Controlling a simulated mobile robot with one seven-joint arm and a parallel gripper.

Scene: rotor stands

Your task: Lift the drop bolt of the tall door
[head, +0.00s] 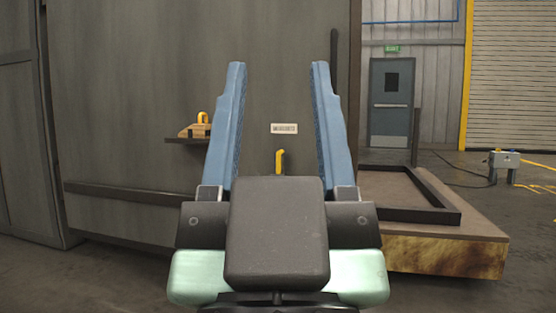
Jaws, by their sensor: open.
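The tall door (130,85) is a large dark grey panel filling the left and middle of the head view. A yellow bent handle (280,156), which looks like the drop bolt's, shows low on it between my fingers. Its lower part and whatever is below are hidden behind my gripper body. My gripper (279,67) is open and empty, its two blue fingers reaching up in the picture on either side of the yellow handle. I cannot tell how far the fingers are from the door.
A small ledge (180,140) left of my fingers carries a wooden block with a yellow loop (203,118). A white label (284,128) is on the door. A low platform (440,255) with a dark raised frame lies at right. Open floor, a grey box (503,160) and cables lie beyond.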

